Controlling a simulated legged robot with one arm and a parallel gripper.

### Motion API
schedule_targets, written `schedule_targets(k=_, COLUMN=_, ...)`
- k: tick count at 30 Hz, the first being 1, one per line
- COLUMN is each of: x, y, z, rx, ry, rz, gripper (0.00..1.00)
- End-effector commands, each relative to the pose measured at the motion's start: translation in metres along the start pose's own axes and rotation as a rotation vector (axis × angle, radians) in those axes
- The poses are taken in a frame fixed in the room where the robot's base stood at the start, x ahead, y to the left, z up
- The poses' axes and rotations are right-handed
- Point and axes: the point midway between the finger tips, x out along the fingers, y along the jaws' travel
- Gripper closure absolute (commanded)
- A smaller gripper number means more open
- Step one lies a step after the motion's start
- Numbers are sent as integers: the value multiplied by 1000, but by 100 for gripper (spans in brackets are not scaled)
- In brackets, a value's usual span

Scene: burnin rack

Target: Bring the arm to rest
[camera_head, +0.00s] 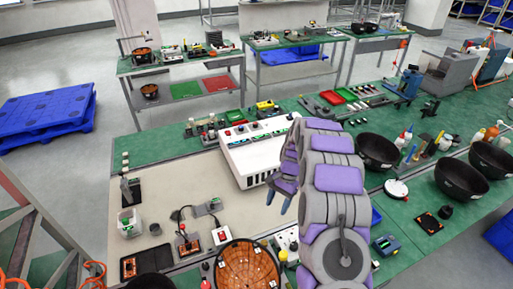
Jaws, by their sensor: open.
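My arm, grey with purple panels, rises from the lower right of the head view and bends over the workbench. My gripper (282,186) points down and left, in front of the right end of a white box-shaped unit (240,158). Its purple and grey fingers show as spread apart, with nothing seen between them. The arm hides part of the bench and the unit's right end. I cannot tell the exact height of the fingers above the bench.
The green and beige workbench (165,150) carries a brown round tray (247,268), a clear bin (129,222), several black bowls (461,180) and small tools. A blue pallet (45,112) lies on the floor at left. Other benches stand behind. The beige surface left of the white unit is partly bare.

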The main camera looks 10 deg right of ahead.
Motion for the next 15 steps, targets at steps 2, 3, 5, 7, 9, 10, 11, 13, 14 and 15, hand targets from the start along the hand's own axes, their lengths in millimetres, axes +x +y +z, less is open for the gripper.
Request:
schedule_targets(k=2, x=0, y=0, z=0, rx=-1, ry=0, rz=0, gripper=43)
schedule_targets(k=3, x=-1, y=0, z=1, rx=-3, ry=1, rz=0, gripper=43)
schedule_targets(k=5, x=-3, y=0, z=5, rx=-12, ry=2, rz=1, gripper=43)
schedule_targets(k=7, x=-8, y=2, z=14, rx=-32, ry=5, rz=3, gripper=43)
schedule_targets(k=9, x=-18, y=4, z=28, rx=-65, ry=11, rz=6, gripper=43)
schedule_targets(k=10, x=-23, y=6, z=35, rx=-82, ry=16, rz=7, gripper=43)
schedule_targets(k=11, x=-27, y=7, z=42, rx=-100, ry=20, rz=9, gripper=43)
schedule_targets(k=13, x=-37, y=13, z=61, rx=-145, ry=28, rz=16, gripper=43)
schedule_targets(k=14, x=-41, y=16, z=69, rx=-162, ry=31, rz=20, gripper=43)
schedule_targets(k=15, x=-47, y=19, z=79, rx=-189, ry=38, rz=23, gripper=43)
